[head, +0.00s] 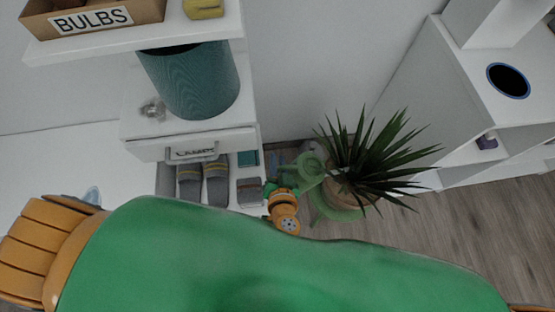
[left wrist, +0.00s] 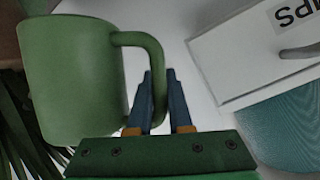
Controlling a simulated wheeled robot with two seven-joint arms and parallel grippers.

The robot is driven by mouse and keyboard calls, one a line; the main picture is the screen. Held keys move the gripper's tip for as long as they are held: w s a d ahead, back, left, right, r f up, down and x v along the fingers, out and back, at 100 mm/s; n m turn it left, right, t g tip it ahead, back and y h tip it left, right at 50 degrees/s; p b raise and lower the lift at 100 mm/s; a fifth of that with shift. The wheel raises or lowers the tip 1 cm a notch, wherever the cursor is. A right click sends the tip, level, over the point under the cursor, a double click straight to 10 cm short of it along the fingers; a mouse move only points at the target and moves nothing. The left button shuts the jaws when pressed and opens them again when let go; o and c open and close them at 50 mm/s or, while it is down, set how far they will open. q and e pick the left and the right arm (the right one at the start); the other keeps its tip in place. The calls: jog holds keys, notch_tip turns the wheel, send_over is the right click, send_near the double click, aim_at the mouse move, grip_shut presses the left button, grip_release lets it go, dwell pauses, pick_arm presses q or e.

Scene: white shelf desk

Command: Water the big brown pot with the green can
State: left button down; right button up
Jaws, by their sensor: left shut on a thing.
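The green can (left wrist: 72,80) fills the left of the left wrist view, its handle (left wrist: 150,50) on its right side. My left gripper (left wrist: 160,85) is shut on that handle. In the head view the can (head: 310,168) is held off the shelf unit's right end, close to the potted plant. The spiky plant (head: 372,158) stands in a brown pot (head: 352,190), mostly hidden by leaves. Dark leaves also show at the lower left of the left wrist view. The can's spout is not clear. My right gripper is not in view.
The white shelf desk (head: 133,126) stands left, with a teal bin (head: 195,82), a labelled drawer (head: 203,147) and grey slippers (head: 188,186). A BULBS box (head: 90,17) is above. A white cabinet (head: 475,100) stands right. Wood floor (head: 460,225) is clear in front.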

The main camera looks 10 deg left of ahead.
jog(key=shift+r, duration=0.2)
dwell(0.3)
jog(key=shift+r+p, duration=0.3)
jog(key=shift+p, duration=0.1)
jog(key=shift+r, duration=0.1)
dwell(4.2)
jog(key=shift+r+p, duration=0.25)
jog(key=shift+p, duration=0.15)
dwell(2.4)
